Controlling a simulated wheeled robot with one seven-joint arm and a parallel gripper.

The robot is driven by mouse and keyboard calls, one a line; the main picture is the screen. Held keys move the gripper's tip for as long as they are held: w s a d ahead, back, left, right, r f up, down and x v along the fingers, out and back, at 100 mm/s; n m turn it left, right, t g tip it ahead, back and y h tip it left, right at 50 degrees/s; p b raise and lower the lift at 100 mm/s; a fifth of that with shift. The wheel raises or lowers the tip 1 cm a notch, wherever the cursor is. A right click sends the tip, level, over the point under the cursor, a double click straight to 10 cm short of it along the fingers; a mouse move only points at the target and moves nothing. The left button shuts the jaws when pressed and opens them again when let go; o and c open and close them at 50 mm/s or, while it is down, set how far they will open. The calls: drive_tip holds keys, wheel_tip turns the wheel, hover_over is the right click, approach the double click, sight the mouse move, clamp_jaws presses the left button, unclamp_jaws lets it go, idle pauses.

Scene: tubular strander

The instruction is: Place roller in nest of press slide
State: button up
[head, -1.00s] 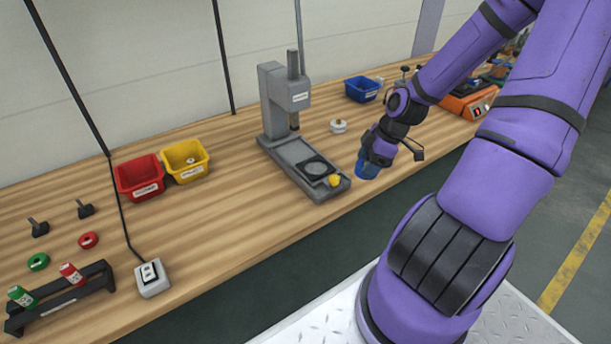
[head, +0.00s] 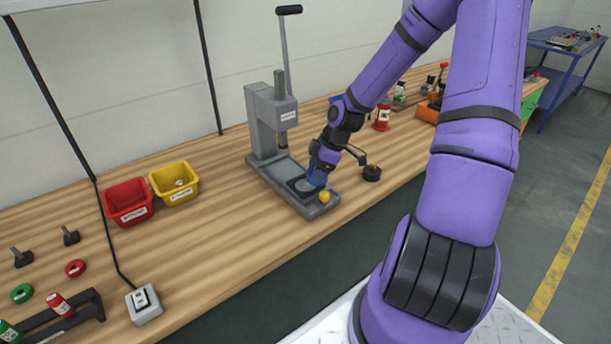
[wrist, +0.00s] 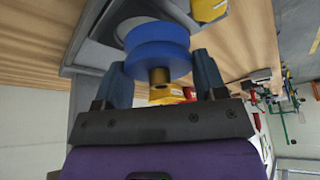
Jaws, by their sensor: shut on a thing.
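A blue grooved roller (head: 317,177) with a brass hub is held in my gripper (head: 321,163). In the wrist view the roller (wrist: 157,45) sits between the two dark fingers of my gripper (wrist: 163,80). The grey press slide (head: 310,208) runs forward from the press (head: 270,120) and carries a dark round nest (head: 297,186). The roller is over the front part of the slide, at the right side of the nest. Whether it touches the nest cannot be told; the roller and gripper partly hide the nest. The slide (wrist: 90,55) also shows behind the roller in the wrist view.
A yellow knob (head: 324,196) stands at the slide's front end, close to the roller. Red (head: 129,205) and yellow (head: 175,185) bins stand at the left. The bench between the bins and press is clear.

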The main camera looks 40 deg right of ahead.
sight(300, 185)
drive_tip(key=w, duration=0.2)
drive_tip(key=w+a, duration=0.1)
drive_tip(key=shift+w+a+f, duration=0.15)
drive_tip(key=shift+w+a, duration=0.05)
drive_tip(key=shift+w, duration=0.15)
drive_tip(key=shift+f, duration=1.75)
drive_tip(key=shift+f, duration=0.15)
drive_tip(key=o, duration=1.3)
